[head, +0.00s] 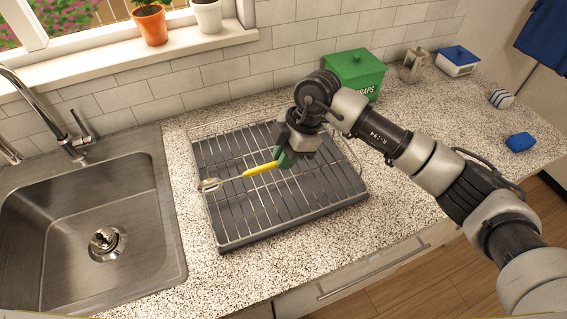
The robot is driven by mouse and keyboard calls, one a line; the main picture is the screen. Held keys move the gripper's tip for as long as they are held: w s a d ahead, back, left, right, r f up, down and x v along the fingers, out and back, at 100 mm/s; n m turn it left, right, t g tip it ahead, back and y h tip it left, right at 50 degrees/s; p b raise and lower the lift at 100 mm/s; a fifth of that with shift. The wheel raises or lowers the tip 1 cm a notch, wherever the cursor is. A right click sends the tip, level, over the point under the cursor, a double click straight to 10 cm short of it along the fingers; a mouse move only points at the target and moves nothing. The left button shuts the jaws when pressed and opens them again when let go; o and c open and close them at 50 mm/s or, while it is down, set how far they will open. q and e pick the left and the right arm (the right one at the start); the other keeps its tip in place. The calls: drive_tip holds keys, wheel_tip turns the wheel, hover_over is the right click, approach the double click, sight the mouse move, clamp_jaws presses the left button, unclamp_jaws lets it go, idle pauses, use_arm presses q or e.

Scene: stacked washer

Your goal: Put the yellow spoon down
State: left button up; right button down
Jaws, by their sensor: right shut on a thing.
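The yellow spoon (260,169) has a yellow handle and a silver bowl end that points left. My right gripper (284,158) is shut on the handle's right end, over the dark wire dish rack (290,215). The spoon lies across the rack's slats in the picture, with its bowl near the rack's left edge. I cannot tell whether the spoon touches the rack. The gripper hides the end of the handle. My left gripper is not in view.
A steel sink (75,240) with a faucet (50,115) is left of the rack. A green scraps bin (355,72) stands behind the rack. A blue sponge (520,142), a striped item (501,98) and a blue-lidded container (457,61) sit at right. Speckled counter is clear at front.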

wheel_tip(320, 180, down, 3)
drive_tip(key=shift+f+p, duration=0.2)
drive_tip(key=shift+p, duration=0.5)
drive_tip(key=shift+f, duration=0.4)
drive_tip(key=c, duration=1.1)
unclamp_jaws()
drive_tip(key=b+v, duration=0.2)
drive_tip(key=v, duration=1)
drive_tip(key=shift+w+b, duration=0.1)
drive_tip(key=shift+b, duration=0.2)
